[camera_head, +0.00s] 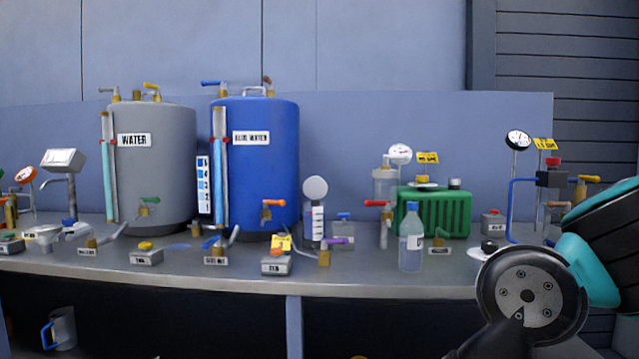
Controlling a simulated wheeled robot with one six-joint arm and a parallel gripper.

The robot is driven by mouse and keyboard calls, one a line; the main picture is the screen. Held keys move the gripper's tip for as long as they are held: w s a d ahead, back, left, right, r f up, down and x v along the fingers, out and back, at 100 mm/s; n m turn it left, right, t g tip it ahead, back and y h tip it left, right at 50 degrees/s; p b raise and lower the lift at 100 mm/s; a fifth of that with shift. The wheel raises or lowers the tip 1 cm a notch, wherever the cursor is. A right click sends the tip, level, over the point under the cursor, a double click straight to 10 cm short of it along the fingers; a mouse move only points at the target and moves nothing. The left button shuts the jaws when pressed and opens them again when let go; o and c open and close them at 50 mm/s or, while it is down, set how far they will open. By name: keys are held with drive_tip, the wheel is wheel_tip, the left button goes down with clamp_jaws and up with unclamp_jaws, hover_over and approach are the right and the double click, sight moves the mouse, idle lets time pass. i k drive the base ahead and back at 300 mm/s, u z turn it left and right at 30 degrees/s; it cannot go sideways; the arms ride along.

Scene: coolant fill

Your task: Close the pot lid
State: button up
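No pot is clearly identifiable. A low pale disc with a dark knob (489,247) lies on the bench at the right, partly hidden by my arm; I cannot tell whether it is the pot lid. Two large upright vessels stand at the back left: a grey tank (170,185) labelled WATER and a blue tank (268,175) with a white label. Both tops look covered and carry small valves or handles. Links of my arm fill the lower right corner. My gripper is not in view.
The grey bench (350,272) holds several small labelled boxes and valves along its front. A clear bottle (411,240) with a blue cap stands before a green ribbed box (440,212). A gauge (518,140) rises at right. A mug (65,327) sits below the bench.

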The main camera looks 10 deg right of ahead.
sight(314, 188)
drive_tip(key=z, duration=0.05)
drive_tip(key=k, duration=0.55)
drive_tip(key=u, duration=0.95)
drive_tip(key=i, duration=1.55)
drive_tip(key=z, duration=0.85)
drive_tip(key=i, duration=0.65)
drive_tip(key=z, duration=0.6)
